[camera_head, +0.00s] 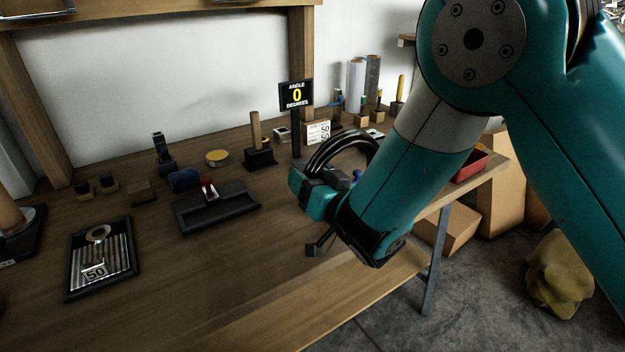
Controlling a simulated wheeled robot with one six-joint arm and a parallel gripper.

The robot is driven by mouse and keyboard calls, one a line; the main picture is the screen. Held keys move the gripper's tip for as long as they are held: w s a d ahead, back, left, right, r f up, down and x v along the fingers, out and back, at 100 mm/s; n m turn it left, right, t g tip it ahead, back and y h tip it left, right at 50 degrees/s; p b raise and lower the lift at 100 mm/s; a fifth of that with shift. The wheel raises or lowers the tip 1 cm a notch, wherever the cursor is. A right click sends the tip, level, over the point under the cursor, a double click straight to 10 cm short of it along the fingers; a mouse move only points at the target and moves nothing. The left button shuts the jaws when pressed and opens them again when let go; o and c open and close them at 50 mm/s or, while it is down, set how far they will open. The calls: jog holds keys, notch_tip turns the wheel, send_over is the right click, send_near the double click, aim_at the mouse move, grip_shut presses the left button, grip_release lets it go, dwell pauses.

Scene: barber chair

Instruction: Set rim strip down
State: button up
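My gripper (314,249) hangs over the front part of the wooden workbench (215,290), right of the middle. Only a small dark end piece shows below my wrist, and most of the gripper is hidden behind my teal arm. I cannot make out a rim strip in or under it, nor whether the fingers are open or shut. A black tray (69,270) at the left holds several light ribbed strips (110,262), a round metal piece and a tag reading 50. I cannot tell whether one of these is the rim strip.
A black tray (235,207) with a red-tipped piece lies left of my gripper. A sign (296,95) reads angle 0 degrees. Small blocks, a yellow-topped tin (217,157) and a red bin (469,165) stand farther back. The front middle of the bench is clear.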

jog(key=shift+r, duration=0.1)
jog(key=shift+s+d+f+b, duration=0.25)
jog(key=shift+s+b, duration=0.15)
jog(key=shift+b, duration=0.35)
jog(key=s+d+f+n+g+h+b, duration=0.2)
jog(key=s+d+g+b, duration=0.4)
jog(key=s, duration=0.8)
jog(key=s+d+f+n+g+h+b, duration=0.1)
jog(key=s+d+f+g+h+b, duration=0.2)
jog(key=s, duration=1.1)
jog(key=d+g+h+b, duration=0.1)
jog(key=d+g+b, duration=0.2)
jog(key=d+g, duration=0.3)
jog(key=shift+d+n, duration=0.4)
jog(key=shift+r, duration=0.1)
notch_tip(320, 180, up, 22)
jog(key=p, duration=2.2)
